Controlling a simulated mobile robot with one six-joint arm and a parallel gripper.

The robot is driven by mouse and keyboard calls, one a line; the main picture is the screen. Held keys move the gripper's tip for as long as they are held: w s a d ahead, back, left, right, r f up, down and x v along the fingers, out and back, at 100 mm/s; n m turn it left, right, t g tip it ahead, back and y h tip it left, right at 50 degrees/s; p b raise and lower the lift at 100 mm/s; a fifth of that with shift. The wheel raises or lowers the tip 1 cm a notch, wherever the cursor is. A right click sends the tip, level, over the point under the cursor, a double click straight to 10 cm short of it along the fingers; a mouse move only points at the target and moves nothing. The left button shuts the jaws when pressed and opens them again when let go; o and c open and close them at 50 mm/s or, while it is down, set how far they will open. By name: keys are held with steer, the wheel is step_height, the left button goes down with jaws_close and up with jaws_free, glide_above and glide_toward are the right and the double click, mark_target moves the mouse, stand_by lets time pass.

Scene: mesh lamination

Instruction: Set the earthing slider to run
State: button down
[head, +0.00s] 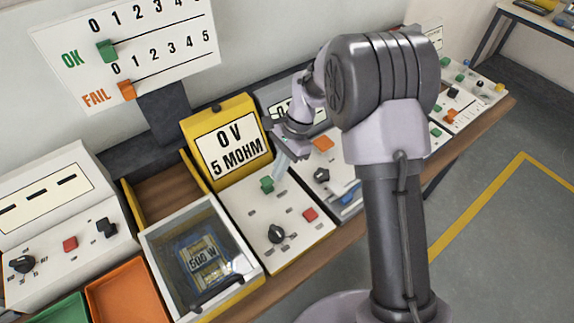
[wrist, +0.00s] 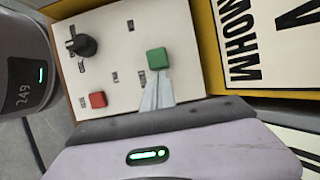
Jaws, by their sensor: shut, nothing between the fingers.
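My gripper (head: 278,170) is shut and empty over the white control panel (head: 245,225) of the yellow tester, whose screen (head: 234,143) reads "0 V 5 MOHM". In the wrist view my shut fingertips (wrist: 160,82) are right at the green block (wrist: 157,58); I cannot tell whether they touch it. The green block also shows in the head view (head: 267,184). The panel also has a red block (head: 310,214) and a black knob (head: 276,233). The labels are too small to read, so I cannot tell which control is the earthing slider.
A clear-lidded box (head: 200,262) with a "500 W" part inside stands left of the panel. Another panel with an orange block (head: 322,143) is to the right, partly behind my arm. An OK/FAIL board (head: 125,55) hangs above. An orange tray (head: 128,295) is at the front left.

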steer(key=shift+s+a, duration=0.1)
steer(key=s+a, duration=0.2)
steer(key=a, duration=0.1)
steer(key=s+a, duration=0.1)
steer(key=a, duration=0.1)
steer(key=shift+s+a, duration=0.1)
steer(key=shift+s, duration=0.15)
stand_by(0.3)
steer(key=shift+w+d+r, duration=0.1)
steer(key=shift+w+d, duration=0.15)
steer(key=shift+d, duration=0.2)
steer(key=w+d, duration=0.1)
steer(key=w+d+r+p, duration=0.1)
steer(key=d, duration=0.1)
steer(key=shift+w+r, duration=0.15)
steer(key=shift+w, duration=0.05)
steer(key=p+v, duration=0.2)
steer(key=v, duration=0.6)
steer(key=shift+r+p, duration=0.25)
steer(key=shift+p, duration=0.15)
steer(key=shift+d+r, duration=0.1)
steer(key=shift+d, duration=0.05)
